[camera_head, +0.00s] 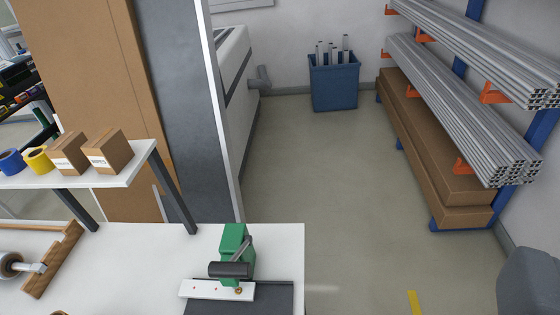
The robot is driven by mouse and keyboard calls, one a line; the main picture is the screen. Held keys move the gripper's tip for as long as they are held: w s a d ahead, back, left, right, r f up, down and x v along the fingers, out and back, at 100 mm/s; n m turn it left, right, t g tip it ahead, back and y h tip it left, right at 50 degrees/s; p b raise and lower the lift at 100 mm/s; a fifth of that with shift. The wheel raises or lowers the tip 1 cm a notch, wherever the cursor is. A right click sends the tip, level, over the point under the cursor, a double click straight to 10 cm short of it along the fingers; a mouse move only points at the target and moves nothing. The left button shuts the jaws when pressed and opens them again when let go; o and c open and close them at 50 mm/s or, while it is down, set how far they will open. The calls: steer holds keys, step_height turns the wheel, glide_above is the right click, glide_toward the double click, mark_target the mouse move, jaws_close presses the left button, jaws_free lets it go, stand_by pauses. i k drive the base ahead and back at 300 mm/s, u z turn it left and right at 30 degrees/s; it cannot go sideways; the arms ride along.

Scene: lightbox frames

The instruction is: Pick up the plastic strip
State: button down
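I cannot pick out the plastic strip for certain. I cannot tell whether this bar is a loose strip or part of the tool.
The white table (130,265) ends at its right edge, with open floor (325,200) beyond. A wooden piece (55,265) and a roller lie at left. A raised shelf (120,178) holds tape rolls and boxes. A rack of metal tubes (465,115) stands right; a blue bin (334,85) stands behind.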

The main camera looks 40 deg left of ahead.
mark_target(197, 289)
steer(key=k, duration=1)
steer(key=u, duration=0.75)
steer(key=k, duration=0.4)
steer(key=u, duration=0.15)
steer(key=i, duration=0.35)
steer(key=z, duration=0.05)
